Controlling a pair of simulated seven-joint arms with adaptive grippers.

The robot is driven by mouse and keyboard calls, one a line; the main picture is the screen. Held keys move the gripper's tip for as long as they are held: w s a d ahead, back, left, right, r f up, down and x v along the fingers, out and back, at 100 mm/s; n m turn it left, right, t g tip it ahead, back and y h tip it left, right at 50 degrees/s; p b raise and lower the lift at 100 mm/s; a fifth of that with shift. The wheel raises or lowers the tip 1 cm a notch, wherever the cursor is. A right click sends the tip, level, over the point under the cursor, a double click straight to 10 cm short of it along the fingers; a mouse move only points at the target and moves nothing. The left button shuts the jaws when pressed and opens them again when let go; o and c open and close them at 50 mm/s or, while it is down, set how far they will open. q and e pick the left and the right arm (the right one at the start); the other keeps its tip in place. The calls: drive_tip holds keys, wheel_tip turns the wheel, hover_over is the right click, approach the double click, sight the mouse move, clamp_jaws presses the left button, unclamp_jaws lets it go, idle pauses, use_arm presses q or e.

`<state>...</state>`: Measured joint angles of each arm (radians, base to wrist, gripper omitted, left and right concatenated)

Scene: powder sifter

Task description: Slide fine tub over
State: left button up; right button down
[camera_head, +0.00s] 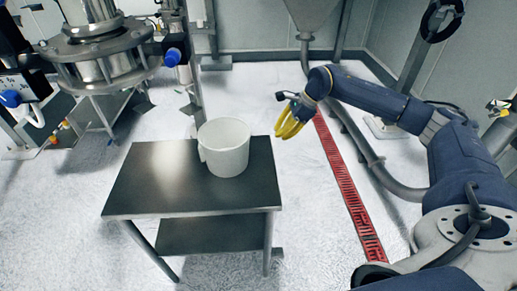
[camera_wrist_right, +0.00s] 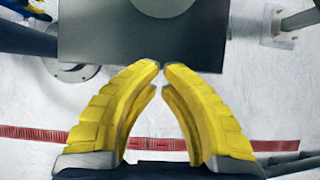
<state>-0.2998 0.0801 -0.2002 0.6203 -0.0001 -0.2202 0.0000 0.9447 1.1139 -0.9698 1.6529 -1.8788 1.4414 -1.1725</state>
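A white tub (camera_head: 224,148) stands upright on the right back part of a small metal table (camera_head: 150,185). Part of a round pale shape, which looks like the tub (camera_wrist_right: 165,6), shows at the top edge of the right wrist view. My right gripper (camera_head: 288,124) has yellow fingers and is to the right of the tub, apart from it. In the right wrist view the fingertips (camera_wrist_right: 162,66) nearly meet with nothing between them, just short of the table edge (camera_wrist_right: 90,40). My left gripper is not in view.
The sifter machine (camera_head: 98,50) with blue knobs stands at the back left. A metal funnel (camera_head: 312,14) hangs at the back. A red floor grate (camera_head: 345,185) runs right of the table. The table top left of the tub is clear.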

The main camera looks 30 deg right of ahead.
drive_tip(key=x, duration=0.9)
drive_tip(key=shift+w+a+f, duration=0.1)
drive_tip(key=shift+a+f, duration=0.1)
drive_tip(key=shift+f, duration=0.05)
drive_tip(key=shift+w+a+f, duration=0.1)
drive_tip(key=shift+w+a, duration=0.2)
drive_tip(key=shift+a, duration=0.3)
drive_tip(key=shift+w+a+f, duration=0.1)
drive_tip(key=shift+w+a, duration=0.15)
drive_tip(key=shift+a, duration=0.4)
drive_tip(key=shift+w+a, duration=0.3)
drive_tip(key=shift+a, duration=0.35)
